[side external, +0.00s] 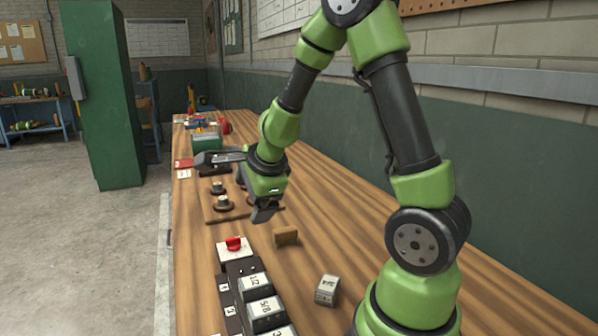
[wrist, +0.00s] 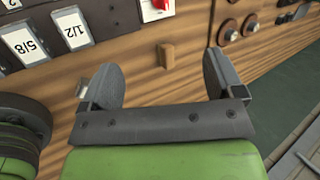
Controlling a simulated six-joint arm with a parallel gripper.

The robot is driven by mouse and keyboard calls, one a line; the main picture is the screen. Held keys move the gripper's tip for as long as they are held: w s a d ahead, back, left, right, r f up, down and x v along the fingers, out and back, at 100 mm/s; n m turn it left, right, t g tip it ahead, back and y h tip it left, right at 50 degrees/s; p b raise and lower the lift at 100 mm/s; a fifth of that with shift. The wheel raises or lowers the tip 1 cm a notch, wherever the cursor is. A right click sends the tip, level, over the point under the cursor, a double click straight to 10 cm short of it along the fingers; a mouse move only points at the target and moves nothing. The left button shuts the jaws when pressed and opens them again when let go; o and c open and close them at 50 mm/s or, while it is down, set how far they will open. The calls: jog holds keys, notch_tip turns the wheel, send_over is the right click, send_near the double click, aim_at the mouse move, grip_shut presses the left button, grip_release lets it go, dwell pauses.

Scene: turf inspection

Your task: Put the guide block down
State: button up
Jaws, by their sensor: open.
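A small brown block (side external: 286,235), which I take to be the guide block, rests on the wooden bench in front of my gripper (side external: 265,210) in the side view. My gripper is above the bench, apart from the block and empty. In the wrist view the two fingers of my gripper (wrist: 162,78) are spread wide. The brown block (wrist: 166,55) shows beyond the gap between them, with bare bench around it.
A labelled block rack (side external: 240,290) and a red-knobbed white box (side external: 234,246) stand to the block's left. A grey labelled block (side external: 327,290) lies nearer the camera. A board with round knobs (side external: 222,203) lies behind. The bench right of the brown block is clear.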

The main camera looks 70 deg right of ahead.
jog(key=s+a+r+n+t+y, duration=0.2)
jog(key=a+r+n+t+y, duration=0.25)
jog(key=a+r+n, duration=0.65)
jog(key=s+a+r+n+g, duration=0.1)
jog(key=s+a+n+g, duration=0.2)
jog(key=s+n, duration=0.7)
jog(key=s, duration=0.3)
jog(key=shift+a+r+n, duration=0.25)
jog(key=shift+a+n, duration=0.05)
jog(key=shift+a, duration=0.1)
